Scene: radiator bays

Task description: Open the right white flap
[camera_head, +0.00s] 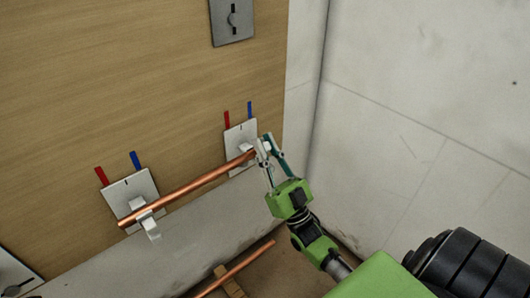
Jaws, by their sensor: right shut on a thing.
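A copper pipe (190,187) lies across two white brackets on the wooden wall panel. The left white plate (131,190) has a white flap (151,228) hanging down below the pipe. The right white plate (235,138) sits higher in the picture, near the panel's right edge. My right gripper (264,147) is at the pipe's right end, its fingers shut on the small right white flap, which they mostly hide. How far that flap is turned cannot be told. My left gripper is not in view.
Red and blue marks stand above both white plates. A second copper pipe (240,267) lies below on a wooden piece. A pale wall (420,110) closes the right side.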

